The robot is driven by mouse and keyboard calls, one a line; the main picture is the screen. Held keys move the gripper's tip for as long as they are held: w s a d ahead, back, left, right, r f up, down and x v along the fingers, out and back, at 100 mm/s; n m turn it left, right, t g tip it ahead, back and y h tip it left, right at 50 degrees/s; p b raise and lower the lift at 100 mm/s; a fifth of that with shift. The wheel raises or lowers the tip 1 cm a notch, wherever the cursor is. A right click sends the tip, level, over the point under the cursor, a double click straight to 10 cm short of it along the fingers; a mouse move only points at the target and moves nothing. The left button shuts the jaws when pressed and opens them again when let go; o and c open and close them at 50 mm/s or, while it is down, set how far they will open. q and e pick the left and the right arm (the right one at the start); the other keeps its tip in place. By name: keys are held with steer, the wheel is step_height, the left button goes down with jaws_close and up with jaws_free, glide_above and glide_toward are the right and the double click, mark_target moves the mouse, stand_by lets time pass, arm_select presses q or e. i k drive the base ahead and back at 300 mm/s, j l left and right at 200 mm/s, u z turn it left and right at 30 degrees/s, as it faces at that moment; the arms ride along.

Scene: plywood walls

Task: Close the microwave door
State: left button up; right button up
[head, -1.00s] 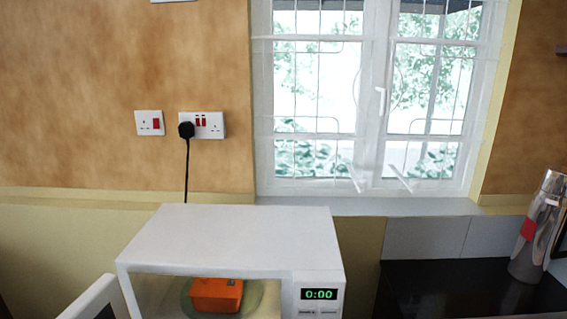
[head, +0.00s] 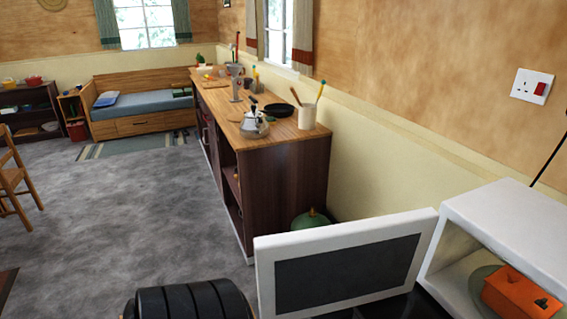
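The white microwave (head: 520,222) stands at the lower right in the head view, cut off by the right edge. Its door (head: 345,268), a white frame around a dark panel, stands wide open, swung out to the left of the cavity. Inside, an orange box-like object (head: 520,296) with dark marks sits on the round turntable (head: 482,285). The microwave's control panel is out of the picture. Neither of my grippers is in view.
A dark wooden cabinet (head: 285,185) with a wood top stands behind the door, holding a kettle (head: 254,124), a pan (head: 279,110) and a utensil pot (head: 307,116). A green round object (head: 311,220) shows between cabinet and door. Grey floor (head: 110,220) lies open at left.

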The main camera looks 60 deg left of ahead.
mark_target(302, 274)
steer(key=j+u, duration=0.15)
steer(key=u, duration=0.35)
steer(key=j+u, duration=0.1)
steer(key=u, duration=0.35)
steer(key=j+u, duration=0.15)
steer(key=u, duration=0.35)
steer(key=j+u, duration=0.1)
steer(key=u, duration=0.35)
steer(key=i+l, duration=0.05)
